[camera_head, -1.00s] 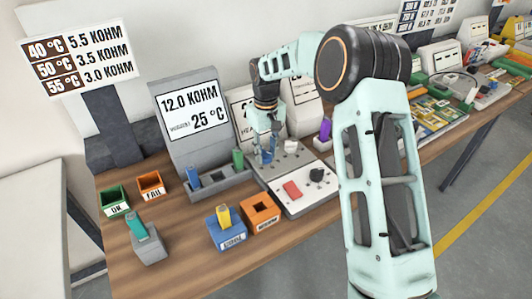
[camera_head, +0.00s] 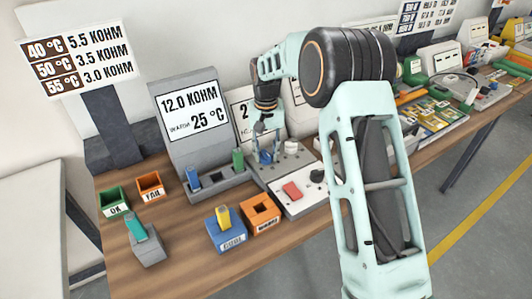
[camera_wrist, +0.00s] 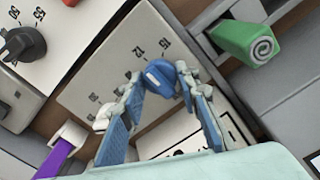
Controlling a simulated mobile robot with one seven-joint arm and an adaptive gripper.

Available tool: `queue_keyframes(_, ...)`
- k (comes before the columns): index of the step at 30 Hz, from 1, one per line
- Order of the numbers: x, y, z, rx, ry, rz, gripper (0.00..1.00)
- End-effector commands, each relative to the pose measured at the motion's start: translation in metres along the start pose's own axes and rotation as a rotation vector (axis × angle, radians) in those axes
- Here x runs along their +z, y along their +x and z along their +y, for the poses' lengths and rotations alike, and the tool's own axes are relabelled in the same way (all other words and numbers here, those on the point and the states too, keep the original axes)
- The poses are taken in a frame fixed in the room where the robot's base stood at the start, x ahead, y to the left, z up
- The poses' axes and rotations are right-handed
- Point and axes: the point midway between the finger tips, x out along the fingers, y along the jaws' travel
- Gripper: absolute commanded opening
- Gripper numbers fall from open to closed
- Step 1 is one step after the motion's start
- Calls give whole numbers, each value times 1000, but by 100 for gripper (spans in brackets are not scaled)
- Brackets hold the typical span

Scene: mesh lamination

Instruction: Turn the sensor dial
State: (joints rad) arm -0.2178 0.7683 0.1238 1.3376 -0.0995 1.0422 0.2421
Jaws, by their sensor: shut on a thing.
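A blue dial (camera_wrist: 160,76) sits on a light grey panel with printed numbers such as 12 and 15 around it. In the wrist view my gripper (camera_wrist: 160,82) has its fingertips on both sides of this dial, shut on it. In the head view my gripper (camera_head: 264,148) reaches down to the blue dial (camera_head: 265,157) on the sloped panel. A black dial (camera_wrist: 22,43) sits on a neighbouring panel, apart from my gripper.
A display (camera_head: 191,116) reads 12.0 KOHM and 25 °C. A green plug (camera_wrist: 248,42) stands near the gripper, and a purple piece (camera_wrist: 60,155) is in a white holder. A red button (camera_head: 291,190), blue box (camera_head: 226,233) and orange box (camera_head: 261,213) stand in front.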

Motion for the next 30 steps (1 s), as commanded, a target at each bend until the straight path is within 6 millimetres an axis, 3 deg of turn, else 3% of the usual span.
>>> queue_keyframes(10, -1, -1, 0, -1, 2, 4, 5)
queue_keyframes(11, -1, -1, 0, -1, 2, 4, 32)
queue_keyframes(15, -1, -1, 0, 0, 1, 3, 47)
queue_keyframes(24, 0, -2, 0, 0, 1, 2, 47)
queue_keyframes(30, -2, -28, 0, -1, 1, 6, 47)
